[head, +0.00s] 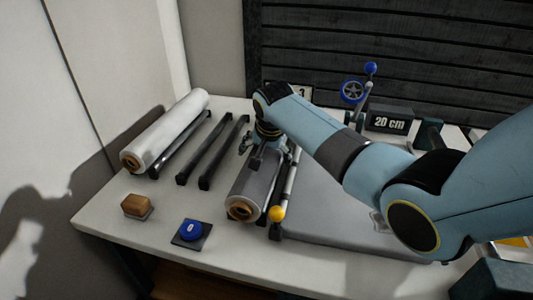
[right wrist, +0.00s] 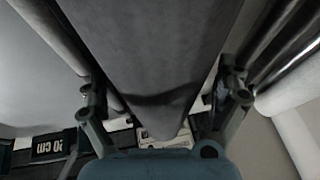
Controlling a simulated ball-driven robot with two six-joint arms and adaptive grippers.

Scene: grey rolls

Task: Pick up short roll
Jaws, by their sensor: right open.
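The short grey roll (head: 254,183) lies on the table, its brown core end facing the front. It also fills the middle of the right wrist view (right wrist: 155,45). My right gripper (head: 265,150) is over the far part of the roll, pointing down. In the right wrist view its open fingers (right wrist: 165,95) stand on either side of the roll, apart from each other. I cannot tell whether they touch it. The roll's far end is partly hidden by the gripper and arm. My left gripper is not in view.
A long white roll (head: 168,130) lies on the left beside black bars (head: 212,158). A rod with a yellow ball (head: 277,213) runs close along the roll's right side. A blue button (head: 190,230) and a wooden block (head: 136,205) sit in front. A "20 cm" sign (head: 389,121) stands behind.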

